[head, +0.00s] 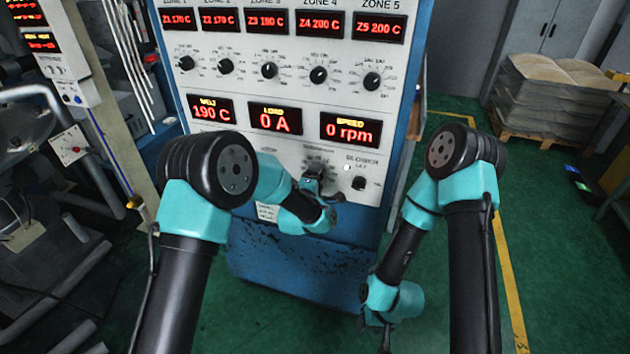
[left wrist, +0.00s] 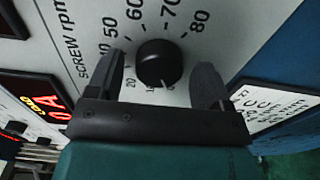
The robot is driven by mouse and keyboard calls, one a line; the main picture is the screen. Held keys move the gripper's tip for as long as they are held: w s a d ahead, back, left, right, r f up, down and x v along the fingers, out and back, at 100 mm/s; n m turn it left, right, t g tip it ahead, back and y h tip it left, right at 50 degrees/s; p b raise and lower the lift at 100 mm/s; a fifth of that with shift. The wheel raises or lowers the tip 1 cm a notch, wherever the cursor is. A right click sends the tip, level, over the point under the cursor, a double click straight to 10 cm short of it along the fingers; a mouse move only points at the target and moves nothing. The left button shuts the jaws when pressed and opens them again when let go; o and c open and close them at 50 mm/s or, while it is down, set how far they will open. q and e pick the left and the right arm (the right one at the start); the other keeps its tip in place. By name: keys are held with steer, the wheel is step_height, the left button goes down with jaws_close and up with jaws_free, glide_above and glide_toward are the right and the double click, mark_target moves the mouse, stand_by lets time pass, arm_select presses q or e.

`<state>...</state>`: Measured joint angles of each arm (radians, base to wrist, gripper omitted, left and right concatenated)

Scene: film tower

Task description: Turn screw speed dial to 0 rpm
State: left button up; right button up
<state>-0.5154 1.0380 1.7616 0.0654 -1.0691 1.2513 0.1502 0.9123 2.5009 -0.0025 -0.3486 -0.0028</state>
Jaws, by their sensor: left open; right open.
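The screw speed dial (left wrist: 160,63) is a round black knob on the pale panel, ringed by a printed scale marked "SCREW rpm". In the left wrist view it sits between the two fingers of my open left gripper (left wrist: 161,76), with gaps visible on both sides. The low end of the scale is partly hidden, so the dial's exact setting is unclear. In the head view my left gripper (head: 318,184) is at the dial and mostly covers it. The speed display (head: 349,129) reads 0 rpm. My right gripper (head: 377,323) hangs low at the panel's right, open.
A small black knob (head: 359,183) sits on the panel right of my left gripper. Load (head: 275,119) and melt (head: 212,109) displays show 0 A and 190 C. A row of zone dials is above.

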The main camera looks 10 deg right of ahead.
arm_select(q)
steer(key=v, duration=1.7)
steer(key=shift+s, duration=0.25)
steer(key=shift+a+f, duration=0.15)
steer(key=shift+f, duration=0.05)
steer(key=s+a+f+m+g+y, duration=0.2)
steer(key=s+a+f+m+g, duration=0.15)
steer(key=a+f, duration=0.5)
steer(key=s+a+f+m+g+y, duration=0.2)
steer(key=a+f+g, duration=0.2)
steer(key=a+f, duration=0.45)
steer(key=s+a+f+m+g, duration=0.2)
steer(key=s+a+f+g, duration=0.1)
steer(key=s, duration=0.4)
steer(key=s+a+f+m+g, duration=0.3)
steer(key=s+a+f+g, duration=0.1)
steer(key=s+a+f, duration=0.2)
steer(key=shift+s+a+f, duration=0.2)
steer(key=shift+s+a, duration=0.45)
steer(key=shift+s, duration=0.55)
